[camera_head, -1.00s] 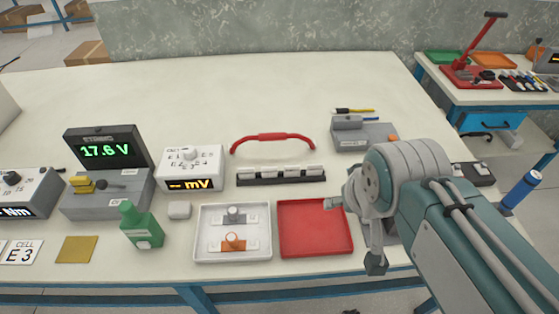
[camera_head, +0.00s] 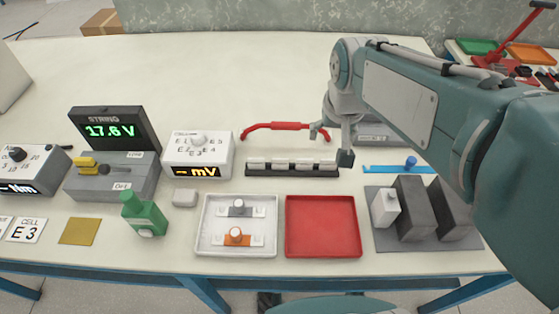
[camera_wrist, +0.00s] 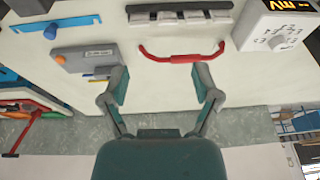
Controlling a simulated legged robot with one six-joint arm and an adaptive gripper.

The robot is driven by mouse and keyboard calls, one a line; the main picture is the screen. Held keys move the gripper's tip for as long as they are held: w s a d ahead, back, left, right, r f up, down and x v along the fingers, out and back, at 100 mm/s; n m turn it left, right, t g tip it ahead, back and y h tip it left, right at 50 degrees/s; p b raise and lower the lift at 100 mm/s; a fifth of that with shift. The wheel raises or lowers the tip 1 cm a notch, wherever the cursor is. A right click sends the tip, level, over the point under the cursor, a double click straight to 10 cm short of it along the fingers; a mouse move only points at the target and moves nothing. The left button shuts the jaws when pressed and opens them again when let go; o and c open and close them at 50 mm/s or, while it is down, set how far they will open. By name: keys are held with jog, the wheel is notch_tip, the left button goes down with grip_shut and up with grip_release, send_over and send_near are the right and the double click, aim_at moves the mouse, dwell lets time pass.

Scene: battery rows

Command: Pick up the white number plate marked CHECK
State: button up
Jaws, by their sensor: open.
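No plate with a readable CHECK mark is in view. A white plate reading CELL E 3 (camera_head: 26,230) lies at the left front of the table in the head view. Part of another white plate (camera_head: 4,225) is cut off at the left edge, its marking unreadable. My gripper (camera_head: 332,145) is open and empty, above the right end of the black strip with white blocks (camera_head: 250,172), far right of the plates. In the wrist view my gripper (camera_wrist: 162,80) has its fingers spread, with the red handle (camera_wrist: 182,58) beyond them.
The front row holds a yellow square (camera_head: 78,231), green bottle (camera_head: 144,216), white tray (camera_head: 204,240) with fittings, red tray (camera_head: 320,226) and grey blocks (camera_head: 411,205). Behind stand the STRING display (camera_head: 108,130) and mV meter (camera_head: 198,155). The table's back is clear.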

jog(key=w+a+f+g, duration=0.1)
jog(key=w+a+f, duration=0.2)
jog(key=w+f, duration=0.3)
jog(key=g, duration=0.2)
send_near(280, 159)
jog(key=shift+w+a+f, duration=0.2)
jog(key=shift+a, duration=0.1)
notch_tip(280, 159, down, 5)
jog(key=shift+d+r, duration=0.2)
notch_tip(280, 159, down, 6)
jog(key=shift+s+r, duration=0.1)
jog(key=shift+s, duration=0.05)
jog(key=c, duration=0.6)
